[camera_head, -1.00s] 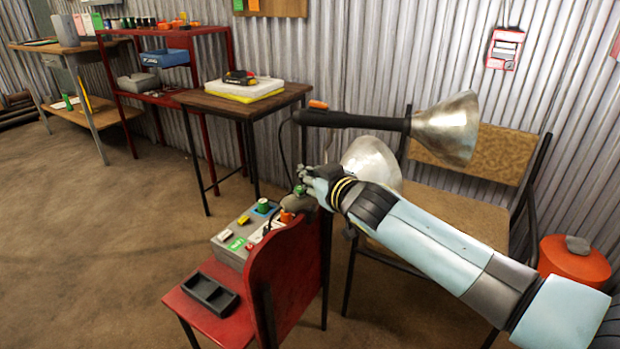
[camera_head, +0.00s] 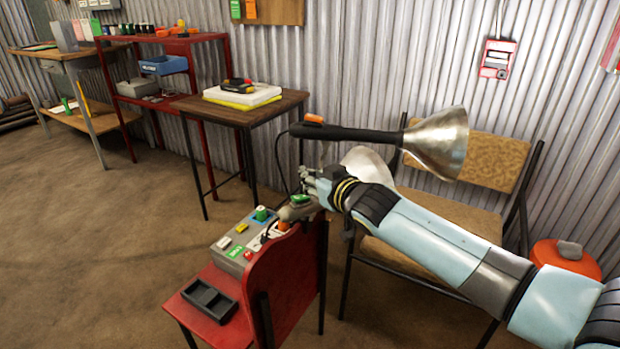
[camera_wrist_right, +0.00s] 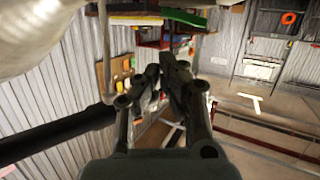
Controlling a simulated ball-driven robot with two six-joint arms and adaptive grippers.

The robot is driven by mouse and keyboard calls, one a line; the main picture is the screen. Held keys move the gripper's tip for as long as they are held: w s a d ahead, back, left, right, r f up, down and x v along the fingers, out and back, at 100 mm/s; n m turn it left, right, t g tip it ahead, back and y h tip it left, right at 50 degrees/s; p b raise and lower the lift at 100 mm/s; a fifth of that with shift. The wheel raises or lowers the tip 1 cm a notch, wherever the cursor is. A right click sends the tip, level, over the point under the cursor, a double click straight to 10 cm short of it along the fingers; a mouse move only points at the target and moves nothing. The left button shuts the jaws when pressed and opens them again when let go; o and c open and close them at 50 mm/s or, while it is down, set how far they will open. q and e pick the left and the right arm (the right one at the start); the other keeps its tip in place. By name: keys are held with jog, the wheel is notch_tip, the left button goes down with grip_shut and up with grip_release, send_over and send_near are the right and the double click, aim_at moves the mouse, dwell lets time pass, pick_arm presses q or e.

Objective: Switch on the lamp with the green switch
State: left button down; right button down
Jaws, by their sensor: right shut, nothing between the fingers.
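Two lamps with metal cone shades show in the head view. The upper lamp (camera_head: 440,143) has a long black handle and an orange switch (camera_head: 313,119). The lower lamp's shade (camera_head: 366,165) is partly hidden by my right arm. A green switch (camera_head: 301,199) shows on a grey handle end at the red chair's top edge, apparently the lower lamp's. My right gripper (camera_head: 309,182) is shut and empty, just above and right of the green switch; I cannot tell whether they touch. In the right wrist view its fingers (camera_wrist_right: 163,78) sit close together. My left gripper is out of view.
A red chair (camera_head: 290,265) holds a grey box (camera_head: 232,245) with coloured buttons and a black tray (camera_head: 209,299). A brown-seated chair (camera_head: 482,162) stands behind my arm. A small wooden table (camera_head: 285,104) stands behind. The floor at left is clear.

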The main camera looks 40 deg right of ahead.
jog(key=d+r+v, duration=0.1)
jog(key=v, duration=0.9)
jog(key=shift+b, duration=0.45)
jog(key=shift+a, duration=0.2)
jog(key=s+f+m+g, duration=0.1)
jog(key=s+f+g, duration=0.1)
jog(key=s+f, duration=0.5)
jog(key=s+f+g, duration=0.3)
jog(key=f, duration=0.9)
jog(key=s+f+m+g, duration=0.1)
jog(key=s+f+g, duration=0.1)
jog(key=s+f, duration=0.5)
jog(key=s+a+f+g, duration=0.2)
jog(key=s+f, duration=0.4)
jog(key=s, duration=0.4)
jog(key=s+a+f+n+g, duration=0.1)
jog(key=s+a+f+g, duration=0.1)
jog(key=s+f, duration=0.4)
jog(key=s+a+f+n+g, duration=0.1)
jog(key=s+f, duration=0.5)
jog(key=s, duration=0.7)
jog(key=a+g, duration=0.1)
jog(key=g, duration=0.1)
jog(key=shift+s+f+g+y, duration=0.3)
jog(key=shift+s+y, duration=0.1)
jog(key=shift+a, duration=0.1)
